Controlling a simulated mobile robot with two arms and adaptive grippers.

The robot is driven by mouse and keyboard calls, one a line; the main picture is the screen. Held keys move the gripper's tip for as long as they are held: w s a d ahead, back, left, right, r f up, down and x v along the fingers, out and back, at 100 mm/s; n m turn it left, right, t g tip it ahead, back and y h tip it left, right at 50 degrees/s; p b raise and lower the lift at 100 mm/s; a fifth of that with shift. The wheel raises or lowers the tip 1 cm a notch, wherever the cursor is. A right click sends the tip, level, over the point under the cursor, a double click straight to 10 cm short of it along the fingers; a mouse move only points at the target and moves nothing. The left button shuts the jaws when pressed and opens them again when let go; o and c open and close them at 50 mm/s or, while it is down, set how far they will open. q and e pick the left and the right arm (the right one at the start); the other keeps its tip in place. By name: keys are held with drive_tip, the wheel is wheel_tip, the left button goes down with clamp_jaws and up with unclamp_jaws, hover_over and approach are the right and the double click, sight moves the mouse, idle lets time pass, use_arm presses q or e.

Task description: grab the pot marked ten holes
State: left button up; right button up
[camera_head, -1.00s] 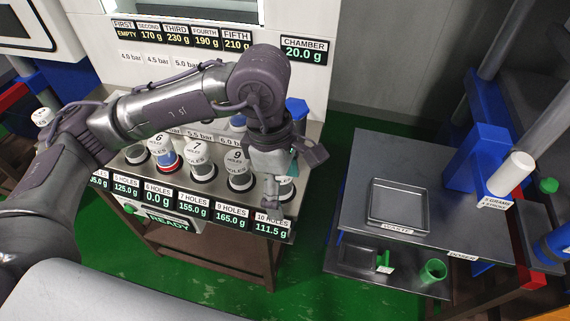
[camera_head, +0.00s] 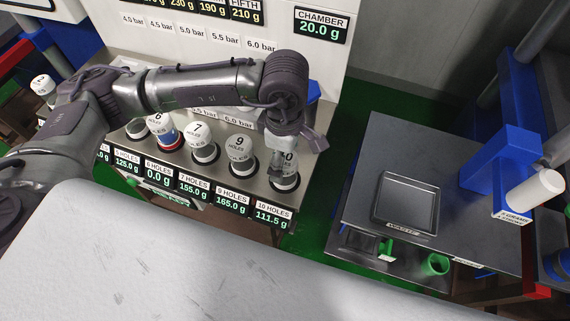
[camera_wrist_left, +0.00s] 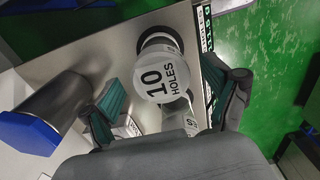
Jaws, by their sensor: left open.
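The pot marked 10 holes (camera_head: 289,180) stands in the last place at the right end of the metal bench, partly hidden by my left gripper (camera_head: 279,154). In the left wrist view its white lid, reading "10 HOLES" (camera_wrist_left: 160,80), faces the camera. My left gripper (camera_wrist_left: 174,92) is open, with one green-padded finger to each side of the lid. I see no clear contact between the fingers and the pot. My right gripper is not in view.
Pots marked 9 (camera_head: 240,150), 7 (camera_head: 203,140) and 6 (camera_head: 162,128) stand in a row to the left. Weight displays (camera_head: 270,216) line the bench's front edge. A separate table with a waste tray (camera_head: 405,203) stands to the right, across a green floor gap.

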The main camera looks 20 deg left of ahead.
use_arm(q)
drive_tip(key=shift+s+f+p, duration=0.1)
drive_tip(key=shift+f+p, duration=0.7)
drive_tip(key=shift+f, duration=0.05)
wheel_tip(320, 180, down, 3)
drive_tip(key=shift+r+p, duration=0.2)
drive_tip(key=shift+p, duration=0.15)
drive_tip(key=shift+f, duration=0.4)
drive_tip(key=shift+c, duration=0.2)
drive_tip(key=c, duration=1.1)
drive_tip(key=shift+c, duration=0.9)
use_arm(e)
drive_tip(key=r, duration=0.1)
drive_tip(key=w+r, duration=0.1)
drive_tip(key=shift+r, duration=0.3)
